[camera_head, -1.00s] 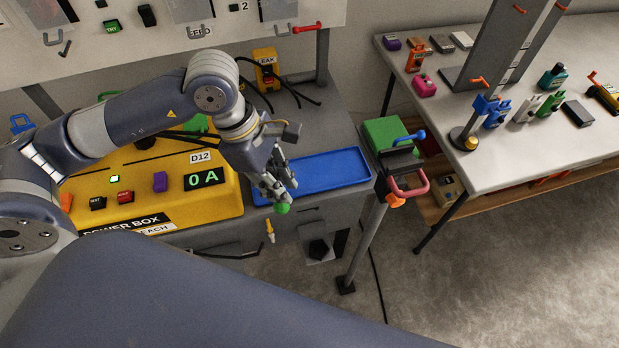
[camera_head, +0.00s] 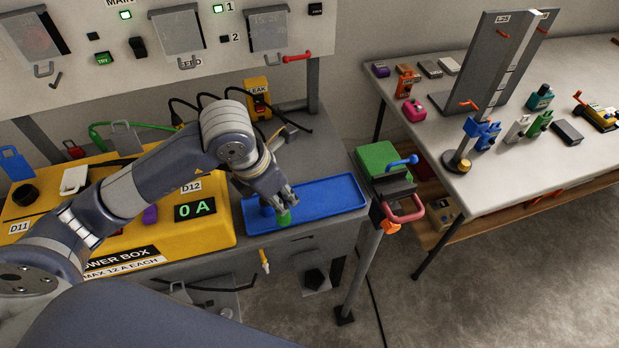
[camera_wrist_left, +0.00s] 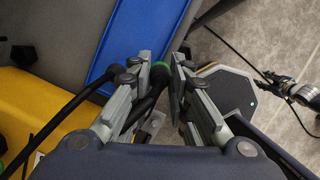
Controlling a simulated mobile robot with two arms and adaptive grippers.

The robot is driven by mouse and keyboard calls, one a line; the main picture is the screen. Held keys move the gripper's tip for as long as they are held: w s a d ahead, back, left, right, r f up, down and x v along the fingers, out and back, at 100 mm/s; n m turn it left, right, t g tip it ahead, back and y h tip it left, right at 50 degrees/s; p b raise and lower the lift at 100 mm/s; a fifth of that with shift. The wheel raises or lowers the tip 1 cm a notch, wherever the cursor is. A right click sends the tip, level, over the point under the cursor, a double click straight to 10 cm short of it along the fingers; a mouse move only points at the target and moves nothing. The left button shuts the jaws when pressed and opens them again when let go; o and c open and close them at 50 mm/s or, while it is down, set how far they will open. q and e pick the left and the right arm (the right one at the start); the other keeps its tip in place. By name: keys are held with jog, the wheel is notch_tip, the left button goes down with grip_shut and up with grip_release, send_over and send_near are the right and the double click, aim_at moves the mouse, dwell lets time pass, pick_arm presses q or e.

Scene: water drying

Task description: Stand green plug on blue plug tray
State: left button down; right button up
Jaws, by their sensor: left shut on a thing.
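The green plug (camera_head: 284,217) is between the fingers of my left gripper (camera_head: 278,198), which is shut on it. In the head view it hangs below the fingertips, over the front left part of the blue plug tray (camera_head: 345,184). I cannot tell whether it touches the tray. In the left wrist view the plug's green end (camera_wrist_left: 160,67) shows between the fingertips (camera_wrist_left: 160,78), close to the tray's edge (camera_wrist_left: 98,72). The fingers partly hide the plug. A gripper-like dark shape, probably my right gripper (camera_wrist_left: 279,84), shows at the right there; its jaws are unclear.
The yellow power box (camera_head: 200,232) stands left of the tray. A yellow LEAK box (camera_head: 257,97) with black cables is behind. A green block (camera_head: 381,158) on a vise stands to the right. The right part of the tray is empty.

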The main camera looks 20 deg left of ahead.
pick_arm(q)
jog(key=w+d+f+p, duration=0.1)
jog(key=w, duration=0.2)
jog(key=w+d+f+p, duration=0.1)
jog(key=w, duration=0.2)
jog(key=w+d+f+p, duration=0.1)
jog(key=w+f, duration=0.1)
jog(key=w, duration=0.1)
jog(key=shift+w+d, duration=0.1)
jog(key=shift+d, duration=0.1)
jog(key=shift+f, duration=0.25)
jog(key=shift+f, duration=0.1)
jog(key=c, duration=1.5)
grip_release()
